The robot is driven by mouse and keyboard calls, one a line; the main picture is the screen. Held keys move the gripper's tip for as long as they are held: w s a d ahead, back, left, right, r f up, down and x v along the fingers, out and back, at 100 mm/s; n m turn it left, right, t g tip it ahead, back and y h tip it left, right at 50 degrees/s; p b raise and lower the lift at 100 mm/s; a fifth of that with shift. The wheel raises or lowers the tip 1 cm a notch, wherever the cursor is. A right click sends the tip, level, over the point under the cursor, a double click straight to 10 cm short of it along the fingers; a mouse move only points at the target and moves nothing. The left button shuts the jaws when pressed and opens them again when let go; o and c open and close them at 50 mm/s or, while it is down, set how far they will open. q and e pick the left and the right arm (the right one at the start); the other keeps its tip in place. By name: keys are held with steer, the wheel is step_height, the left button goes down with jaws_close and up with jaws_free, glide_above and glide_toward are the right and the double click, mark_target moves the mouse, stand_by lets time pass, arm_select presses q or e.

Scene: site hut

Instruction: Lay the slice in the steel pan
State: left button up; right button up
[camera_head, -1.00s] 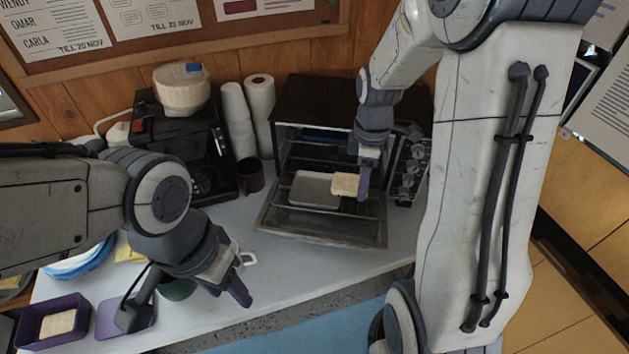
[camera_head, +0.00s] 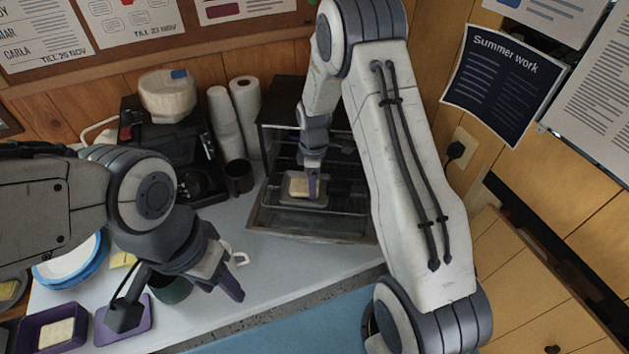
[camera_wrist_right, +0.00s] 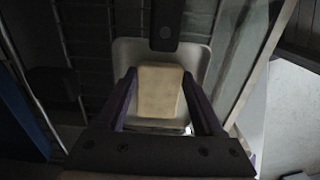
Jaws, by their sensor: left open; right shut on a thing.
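The pale slice (camera_head: 300,187) is held by my right gripper (camera_head: 314,185) inside the open toaster oven. In the right wrist view the slice (camera_wrist_right: 159,90) lies between the two fingers of the gripper (camera_wrist_right: 164,100). The steel pan (camera_head: 319,202), a shallow grey tray on the oven rack, is below the slice; its rim also shows in the right wrist view (camera_wrist_right: 124,52). Whether the slice touches the pan cannot be told. My left gripper (camera_head: 226,279) is open and empty above the counter's front, near a white mug.
The oven's lowered glass door (camera_head: 300,224) lies at the front. A purple box (camera_head: 32,324) with another slice is at lower left. The counter's middle is mostly clear.

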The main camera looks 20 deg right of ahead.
steer(key=shift+f, duration=0.1)
steer(key=shift+f, duration=0.1)
steer(key=o, duration=1.3)
